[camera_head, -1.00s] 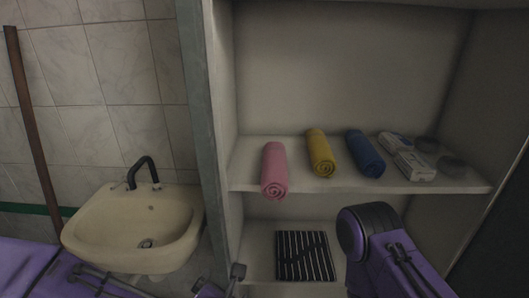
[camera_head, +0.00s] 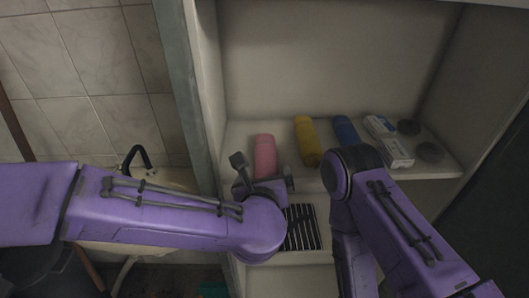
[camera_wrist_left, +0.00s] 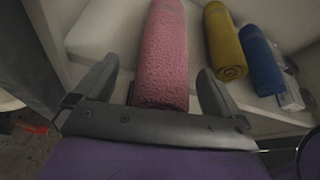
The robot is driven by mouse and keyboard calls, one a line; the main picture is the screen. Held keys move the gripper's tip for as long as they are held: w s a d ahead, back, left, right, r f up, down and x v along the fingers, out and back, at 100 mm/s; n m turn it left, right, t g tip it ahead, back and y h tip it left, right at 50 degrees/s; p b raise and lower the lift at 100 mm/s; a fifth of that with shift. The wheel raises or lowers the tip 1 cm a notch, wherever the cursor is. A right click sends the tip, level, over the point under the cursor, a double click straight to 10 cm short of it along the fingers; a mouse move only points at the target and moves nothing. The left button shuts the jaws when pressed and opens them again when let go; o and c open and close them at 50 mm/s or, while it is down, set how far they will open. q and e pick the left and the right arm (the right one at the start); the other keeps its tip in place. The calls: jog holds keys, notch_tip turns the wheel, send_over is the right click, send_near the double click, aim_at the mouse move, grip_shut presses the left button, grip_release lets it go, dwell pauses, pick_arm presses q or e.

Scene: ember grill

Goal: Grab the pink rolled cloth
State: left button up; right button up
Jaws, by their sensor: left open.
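The pink rolled cloth (camera_head: 264,150) lies on the upper shelf, at the left end of a row of rolled cloths, with its near end toward me. My left gripper (camera_head: 264,175) is open at that near end. In the left wrist view, the pink cloth (camera_wrist_left: 163,55) lies between the two spread fingers of my left gripper (camera_wrist_left: 157,80), its near end close to the palm. I cannot tell whether either finger touches it. My right arm shows in the head view, but its gripper is not in view.
A yellow rolled cloth (camera_head: 306,140) and a blue one (camera_head: 345,131) lie to the right, then white packages (camera_head: 397,152) and dark round items (camera_head: 430,152). A striped black item (camera_head: 302,228) is on the lower shelf. The cabinet's side wall (camera_head: 207,90) stands close at left.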

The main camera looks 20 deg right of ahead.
pick_arm(q)
jog(key=shift+w+d+f, duration=0.1)
jog(key=shift+w+d, duration=0.05)
jog(key=c, duration=1.1)
